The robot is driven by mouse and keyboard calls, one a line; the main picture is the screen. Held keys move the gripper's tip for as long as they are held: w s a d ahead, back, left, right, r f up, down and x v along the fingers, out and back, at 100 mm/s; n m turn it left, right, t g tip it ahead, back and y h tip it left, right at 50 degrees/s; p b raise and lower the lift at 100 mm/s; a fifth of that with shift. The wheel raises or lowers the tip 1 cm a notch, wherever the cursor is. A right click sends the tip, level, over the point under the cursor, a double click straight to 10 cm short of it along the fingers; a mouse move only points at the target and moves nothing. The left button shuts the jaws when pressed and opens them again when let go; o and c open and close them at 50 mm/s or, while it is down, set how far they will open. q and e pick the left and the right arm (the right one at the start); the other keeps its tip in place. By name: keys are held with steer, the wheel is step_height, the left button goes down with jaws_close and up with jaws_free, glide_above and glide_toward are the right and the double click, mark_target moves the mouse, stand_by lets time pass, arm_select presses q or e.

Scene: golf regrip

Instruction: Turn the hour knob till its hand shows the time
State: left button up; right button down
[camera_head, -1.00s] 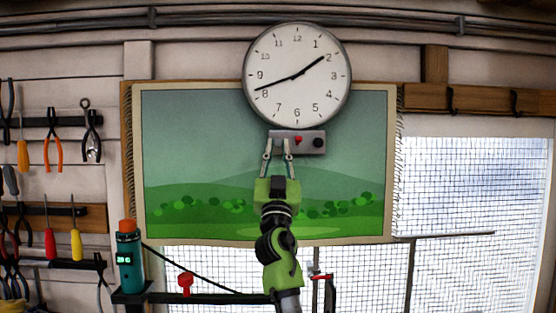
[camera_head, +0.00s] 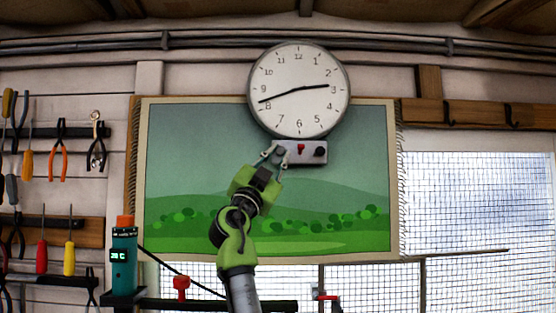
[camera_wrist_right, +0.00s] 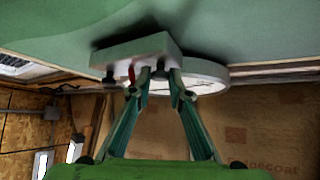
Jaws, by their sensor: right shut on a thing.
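The round white clock (camera_head: 298,112) hangs on the wall in the head view. Its shorter hand points just short of 3 and its longer hand a little past 8. A grey control box (camera_head: 310,158) sits below it, with a red switch (camera_head: 300,149) in the middle and a black knob (camera_head: 320,152) at the right. My right gripper (camera_head: 276,155) reaches up from below and is shut on the box's left knob, the hour knob (camera_wrist_right: 158,75), largely hidden by the fingers in the head view. My left gripper is out of view.
A landscape banner (camera_head: 350,180) hangs behind the box and my right arm. Pliers and screwdrivers hang on racks (camera_head: 85,232) at the left. A teal device (camera_head: 123,262) with an orange top and small lit display stands lower left. Wire mesh (camera_head: 470,215) is at the right.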

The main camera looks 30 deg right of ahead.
steer(key=shift+a+r+m+g+p, duration=0.1)
steer(key=shift+r+m+g+p, duration=0.05)
steer(key=shift+m+g+p, duration=0.95)
steer(key=shift+m, duration=0.3)
steer(key=c, duration=1.9)
jaws_free()
steer(key=v, duration=1.2)
